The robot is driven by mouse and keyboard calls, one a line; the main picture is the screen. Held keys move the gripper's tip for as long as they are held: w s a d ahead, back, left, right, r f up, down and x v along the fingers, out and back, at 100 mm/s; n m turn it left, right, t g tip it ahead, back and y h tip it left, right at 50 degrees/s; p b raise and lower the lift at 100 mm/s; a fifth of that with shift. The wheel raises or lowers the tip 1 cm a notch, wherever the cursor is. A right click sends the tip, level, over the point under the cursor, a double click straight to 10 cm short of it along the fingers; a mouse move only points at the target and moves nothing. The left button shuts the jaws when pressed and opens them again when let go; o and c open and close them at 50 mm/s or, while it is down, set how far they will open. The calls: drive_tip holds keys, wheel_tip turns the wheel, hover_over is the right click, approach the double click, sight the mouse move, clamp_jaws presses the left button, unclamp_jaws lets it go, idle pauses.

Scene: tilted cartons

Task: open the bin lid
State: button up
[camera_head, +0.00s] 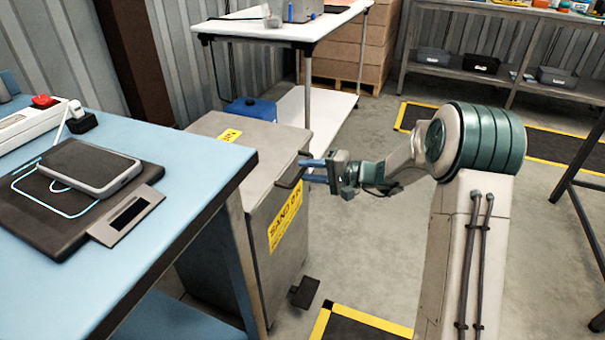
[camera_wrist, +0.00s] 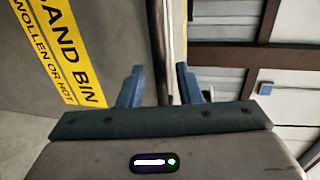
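The grey sand bin (camera_head: 285,268) stands on the floor beside the blue table, with a yellow label (camera_head: 285,219) on its front. Its lid (camera_head: 238,157) lies flat and looks closed. A dark handle (camera_head: 291,174) sticks out at the lid's front edge. My gripper (camera_head: 305,170) is at this handle, its blue fingers pointing left toward the bin. In the wrist view, the fingers (camera_wrist: 160,87) stand apart, with the lid's edge and a dark strip, perhaps the handle, between them. I cannot tell whether either finger touches it.
The blue table (camera_head: 195,165) stands close on the left and hides part of the bin; a tablet and a dark device lie on it. A dark pedal (camera_head: 305,291) is at the bin's foot. A white table (camera_head: 285,28) stands behind. The floor to the right is mostly free.

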drive_tip(key=shift+x, duration=1.2)
clamp_jaws()
drive_tip(key=shift+r, duration=0.15)
